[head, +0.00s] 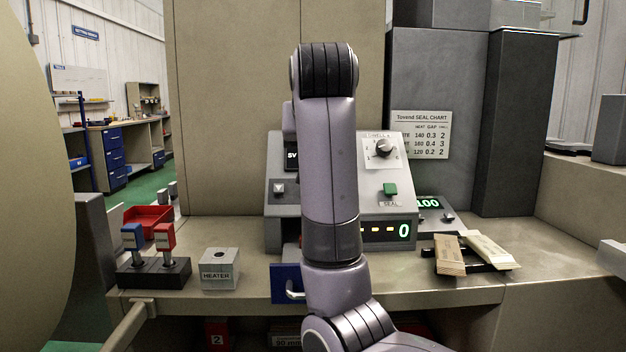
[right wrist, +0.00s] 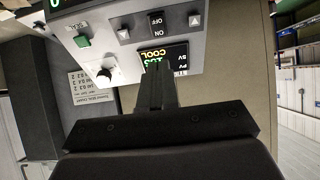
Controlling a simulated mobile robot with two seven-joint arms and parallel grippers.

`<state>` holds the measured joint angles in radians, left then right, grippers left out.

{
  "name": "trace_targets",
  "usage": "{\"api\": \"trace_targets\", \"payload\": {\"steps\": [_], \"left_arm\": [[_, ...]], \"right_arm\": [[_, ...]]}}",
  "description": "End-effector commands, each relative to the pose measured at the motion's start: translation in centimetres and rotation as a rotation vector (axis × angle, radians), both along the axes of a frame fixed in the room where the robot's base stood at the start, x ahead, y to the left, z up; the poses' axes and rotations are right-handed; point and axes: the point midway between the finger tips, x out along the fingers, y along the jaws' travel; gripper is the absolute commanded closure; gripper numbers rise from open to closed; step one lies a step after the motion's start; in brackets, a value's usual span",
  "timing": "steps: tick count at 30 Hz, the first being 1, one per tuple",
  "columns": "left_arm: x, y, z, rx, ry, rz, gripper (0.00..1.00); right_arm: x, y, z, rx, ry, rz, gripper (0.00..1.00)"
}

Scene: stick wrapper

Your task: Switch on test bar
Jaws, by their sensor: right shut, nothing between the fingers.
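The grey sealing machine (head: 284,231) stands on the bench behind my right arm. In the right wrist view, turned upside down, its front panel carries a black OFF/ON switch (right wrist: 157,25) between two arrow buttons. A display (right wrist: 163,55) there reads COOL. My right gripper (right wrist: 157,68) is shut and empty, its fingertips over the display's edge beside the switch; I cannot tell whether they touch the panel. The switch's position is unclear. In the head view my arm hides this gripper and the switch. No object is clearly marked as the test bar. My left gripper is out of view.
A green SEAL button (head: 390,189) and a dwell knob (head: 384,147) are on the machine's right part. A heater block (head: 219,280), blue (head: 133,237) and red (head: 164,237) handled tools and a red tray (head: 148,218) stand left. Wrapped sticks (head: 450,255) lie right.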

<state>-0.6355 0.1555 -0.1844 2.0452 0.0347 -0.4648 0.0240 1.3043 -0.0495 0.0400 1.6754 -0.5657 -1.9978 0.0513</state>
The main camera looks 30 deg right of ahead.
Motion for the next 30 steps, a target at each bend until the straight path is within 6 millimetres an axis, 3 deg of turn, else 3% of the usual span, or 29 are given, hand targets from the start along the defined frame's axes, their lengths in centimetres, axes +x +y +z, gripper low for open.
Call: {"api": "trace_targets", "payload": {"steps": [14,24,30], "left_arm": [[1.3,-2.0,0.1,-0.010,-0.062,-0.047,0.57],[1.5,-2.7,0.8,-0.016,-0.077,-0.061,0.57],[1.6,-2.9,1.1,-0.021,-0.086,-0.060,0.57]], "right_arm": [[3.0,-2.2,-2.9,-0.003,0.003,-0.006,1.00],[7.8,-4.9,-6.5,0.003,0.005,-0.001,1.00],[9.1,-5.7,-7.4,0.001,0.003,-0.001,1.00]]}}
